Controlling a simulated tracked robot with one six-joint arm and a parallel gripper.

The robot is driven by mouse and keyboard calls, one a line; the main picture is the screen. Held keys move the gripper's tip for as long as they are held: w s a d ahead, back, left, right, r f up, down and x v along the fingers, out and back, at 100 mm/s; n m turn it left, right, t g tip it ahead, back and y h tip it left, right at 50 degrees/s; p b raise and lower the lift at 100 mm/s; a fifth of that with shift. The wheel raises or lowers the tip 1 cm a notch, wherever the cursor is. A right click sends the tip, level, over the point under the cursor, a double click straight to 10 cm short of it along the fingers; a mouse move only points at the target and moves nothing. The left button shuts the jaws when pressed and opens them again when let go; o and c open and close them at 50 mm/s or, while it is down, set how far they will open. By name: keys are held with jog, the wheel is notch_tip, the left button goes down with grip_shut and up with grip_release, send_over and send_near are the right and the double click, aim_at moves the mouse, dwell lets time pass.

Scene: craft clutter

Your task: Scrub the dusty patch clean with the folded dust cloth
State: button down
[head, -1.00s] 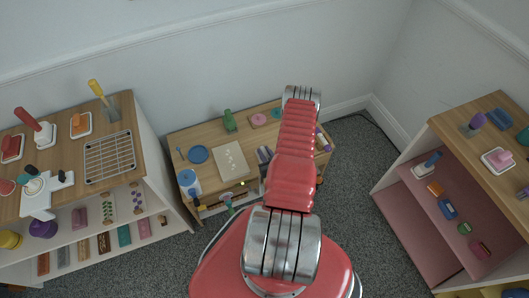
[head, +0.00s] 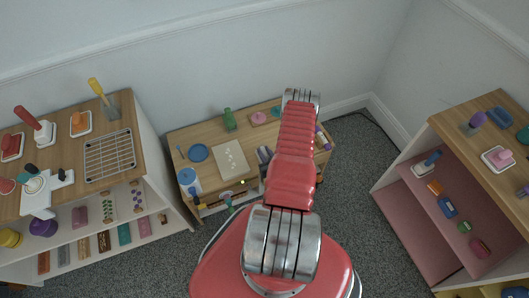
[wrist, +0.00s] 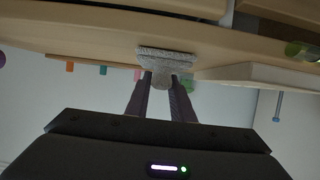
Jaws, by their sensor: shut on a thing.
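A folded grey cloth (wrist: 165,62) is held between the two dark fingers of my gripper (wrist: 160,82) in the wrist view. That view is upside down, with the wooden tabletop along the top. The cloth lies at the tabletop; whether it touches it I cannot tell. In the head view my arm hides my gripper and the cloth. A pale board (head: 219,171) with whitish specks, seemingly the dusty patch (head: 232,157), lies on the low table left of my arm. A pale slab, likely this board (wrist: 265,75), is right of the cloth in the wrist view.
The low wooden table (head: 178,139) also bears a green object (head: 229,119), a blue disc (head: 198,153) and a blue-topped round item (head: 187,176). A left shelf holds a wire rack (head: 109,156). A right shelf unit (head: 465,140) stands apart, with carpet (head: 350,170) between.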

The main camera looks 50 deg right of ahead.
aim_at(262, 147)
jog(key=shift+w, duration=0.1)
jog(key=shift+w+d, duration=0.4)
jog(key=shift+w, duration=0.25)
jog(key=shift+w+d, duration=0.4)
jog(key=shift+w, duration=0.25)
jog(key=shift+w+d+f, duration=0.1)
jog(key=shift+w+d, duration=0.35)
jog(key=shift+w, duration=0.25)
jog(key=shift+w+d+f, duration=0.1)
jog(key=shift+w+d, duration=0.3)
jog(key=shift+w, duration=0.3)
jog(key=shift+s+a+r, duration=0.1)
jog(key=shift+r, duration=0.05)
jog(key=shift+s+a, duration=0.4)
jog(key=shift+s, duration=0.25)
jog(key=shift+s+a, duration=0.35)
jog(key=shift+s, duration=0.3)
jog(key=shift+s, duration=0.1)
